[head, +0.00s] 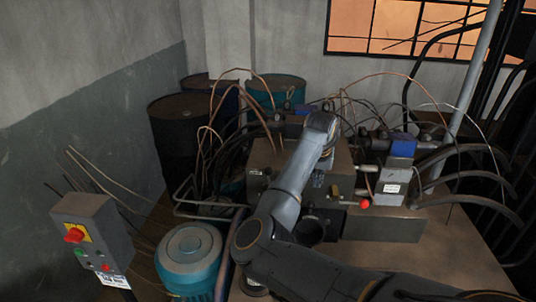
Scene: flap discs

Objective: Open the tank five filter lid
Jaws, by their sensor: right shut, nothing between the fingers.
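My right arm reaches in from the lower right, bends at a dark elbow and runs up over the hydraulic unit. Its gripper (318,179) is small and dark beneath the wrist, partly lost against the machinery; it is shut and empty. A brown tank top (450,265) spreads below the unit. A small dark round fitting (255,286) shows at its near left edge, partly behind my arm; I cannot tell whether it is the tank five filter lid. A dark round part (311,231) lies beside my forearm, its kind unclear. My left gripper is not in view.
A brown block (382,223) with valves, a red knob (365,203) and thin cables stands at the middle. A teal motor (188,257) and grey control box (92,240) stand at left. Drums (180,135) stand behind. Black hoses (480,185) crowd the right. The tank's right front is clear.

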